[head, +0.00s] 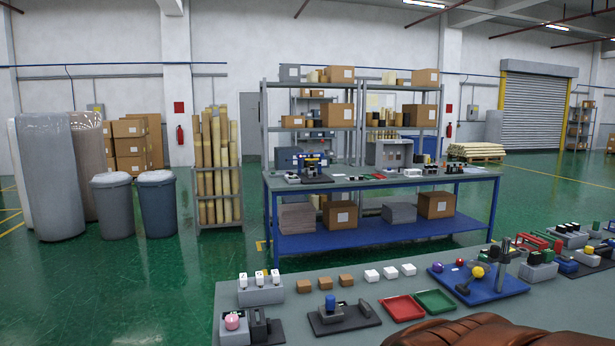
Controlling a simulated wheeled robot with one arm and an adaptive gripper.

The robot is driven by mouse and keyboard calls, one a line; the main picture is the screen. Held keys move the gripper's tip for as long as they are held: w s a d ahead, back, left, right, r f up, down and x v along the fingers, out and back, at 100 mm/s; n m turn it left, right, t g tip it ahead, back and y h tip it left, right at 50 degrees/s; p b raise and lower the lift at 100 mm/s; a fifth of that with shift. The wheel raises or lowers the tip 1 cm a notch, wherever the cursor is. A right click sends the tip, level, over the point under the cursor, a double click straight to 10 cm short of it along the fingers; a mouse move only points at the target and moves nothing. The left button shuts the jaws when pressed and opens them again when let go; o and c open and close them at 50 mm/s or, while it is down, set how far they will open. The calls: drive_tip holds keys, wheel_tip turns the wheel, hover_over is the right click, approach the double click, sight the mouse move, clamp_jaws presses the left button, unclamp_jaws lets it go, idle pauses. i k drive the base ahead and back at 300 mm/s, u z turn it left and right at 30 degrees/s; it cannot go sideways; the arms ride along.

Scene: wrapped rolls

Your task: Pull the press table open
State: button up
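I cannot tell for certain which thing is the press table. On the near grey bench (300,275), a small dark fixture (343,317) with a blue knob stands in front. To its right, a blue base plate (513,287) carries a dark lever with a yellow ball (477,272) and grey upright blocks. On the blue workbench (385,182) behind, a small machine (311,166) with dark and yellow parts stands at the left. Whether any of these has a sliding table is too small to tell. My gripper is not in view.
Red (403,308) and green (435,302) trays, small brown and white blocks, and switch boxes (261,289) crowd the near bench. A brown, folded-looking shape (490,331) covers its front right. Green floor lies clear between the benches. Bins (157,205) and wrapped rolls (45,180) stand left.

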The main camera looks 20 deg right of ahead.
sight(309, 174)
drive_tip(key=u, duration=2.4)
drive_tip(key=i, duration=2.6)
drive_tip(key=z, duration=2.9)
drive_tip(key=i, duration=3.15)
